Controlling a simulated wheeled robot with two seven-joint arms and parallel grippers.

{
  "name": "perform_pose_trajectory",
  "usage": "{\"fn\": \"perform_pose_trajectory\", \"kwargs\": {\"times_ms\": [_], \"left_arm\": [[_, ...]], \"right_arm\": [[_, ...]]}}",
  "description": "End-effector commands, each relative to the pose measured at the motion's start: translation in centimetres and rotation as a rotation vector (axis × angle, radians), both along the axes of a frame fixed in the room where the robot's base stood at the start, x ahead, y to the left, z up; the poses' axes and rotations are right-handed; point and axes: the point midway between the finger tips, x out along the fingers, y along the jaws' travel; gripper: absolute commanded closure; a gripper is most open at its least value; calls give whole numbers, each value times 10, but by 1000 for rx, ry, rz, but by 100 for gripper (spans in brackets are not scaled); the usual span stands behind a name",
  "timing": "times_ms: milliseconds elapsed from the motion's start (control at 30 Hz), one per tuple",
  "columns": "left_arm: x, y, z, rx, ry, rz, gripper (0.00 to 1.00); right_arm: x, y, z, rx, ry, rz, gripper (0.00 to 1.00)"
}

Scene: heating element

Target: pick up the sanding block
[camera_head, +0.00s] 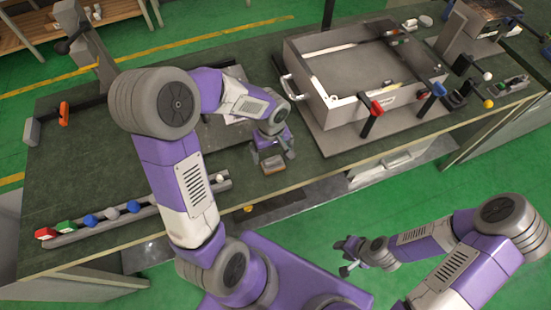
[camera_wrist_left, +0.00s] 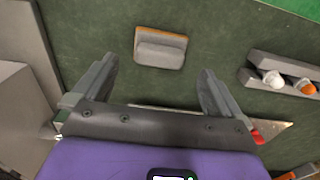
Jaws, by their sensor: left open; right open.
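The sanding block (camera_head: 273,164) lies on the dark green bench top near its front edge. In the left wrist view the sanding block (camera_wrist_left: 160,50) is a grey block with an orange-brown strip along its far side. My left gripper (camera_head: 272,155) is open over the bench, close to the block. In the left wrist view the block appears just beyond the gap between the open fingers (camera_wrist_left: 158,72), with nothing held. My right gripper (camera_head: 348,258) is open and empty over the green floor in front of the bench.
A rail (camera_head: 140,210) with several coloured knobs runs along the front left of the bench. A large open metal box (camera_head: 318,100) with clamps stands to the right of my left gripper. An orange-handled clamp (camera_head: 64,113) is at the far left.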

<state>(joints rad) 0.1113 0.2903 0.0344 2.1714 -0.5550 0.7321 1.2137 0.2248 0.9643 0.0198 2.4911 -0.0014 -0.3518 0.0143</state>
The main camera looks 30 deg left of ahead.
Motion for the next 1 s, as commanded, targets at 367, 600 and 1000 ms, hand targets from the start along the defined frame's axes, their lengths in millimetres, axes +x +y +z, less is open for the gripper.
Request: {"fn": "perform_pose_trajectory", "kwargs": {"times_ms": [367, 600, 1000], "left_arm": [[-1, -4, -50, -1, 1, -1, 0], [-1, -4, -51, -1, -1, -1, 0], [-1, -4, -50, -1, -2, -1, 58]], "right_arm": [[0, 0, -11, 0, 0, 0, 60], [0, 0, -11, 0, -1, 0, 60], [0, 0, -11, 0, -1, 0, 60]]}}
